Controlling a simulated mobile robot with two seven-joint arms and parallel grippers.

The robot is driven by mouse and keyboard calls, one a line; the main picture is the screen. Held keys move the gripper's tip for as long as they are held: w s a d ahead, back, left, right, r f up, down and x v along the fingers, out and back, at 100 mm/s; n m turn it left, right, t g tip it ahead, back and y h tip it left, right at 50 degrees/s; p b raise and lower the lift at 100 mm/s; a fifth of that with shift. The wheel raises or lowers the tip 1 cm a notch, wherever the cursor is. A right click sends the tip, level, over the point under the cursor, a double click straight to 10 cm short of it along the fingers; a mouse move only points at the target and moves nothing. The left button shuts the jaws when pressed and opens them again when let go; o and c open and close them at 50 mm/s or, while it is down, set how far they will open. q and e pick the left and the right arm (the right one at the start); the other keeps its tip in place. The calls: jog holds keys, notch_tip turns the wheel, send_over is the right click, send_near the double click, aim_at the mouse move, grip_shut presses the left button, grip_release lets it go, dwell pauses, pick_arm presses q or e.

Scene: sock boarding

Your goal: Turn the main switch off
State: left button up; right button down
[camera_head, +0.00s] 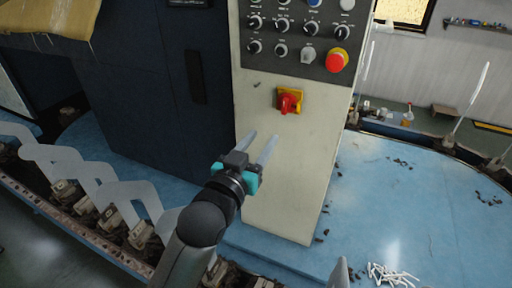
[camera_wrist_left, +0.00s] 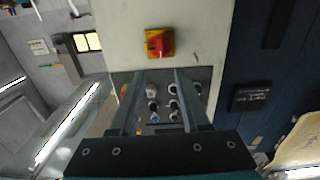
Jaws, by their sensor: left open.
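The main switch (camera_head: 289,101) is a red rotary handle on a yellow plate, on the cream front of the control cabinet (camera_head: 285,190), below the button panel. It also shows in the left wrist view (camera_wrist_left: 158,43), just beyond the fingertips and between their lines. My left gripper (camera_head: 258,143) is open and empty, below and a little left of the switch in the head view. Its fingers point up toward the cabinet face and are apart from the switch.
Above the switch is a dark panel (camera_head: 300,35) with knobs and a red emergency button (camera_head: 337,60). A dark blue cabinet (camera_head: 150,85) stands at left. Grey sock boards (camera_head: 85,175) line a curved rail at lower left. A blue platform (camera_head: 385,200) with scattered debris lies at right.

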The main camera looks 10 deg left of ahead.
pick_arm(q)
jog(key=shift+v, duration=0.9)
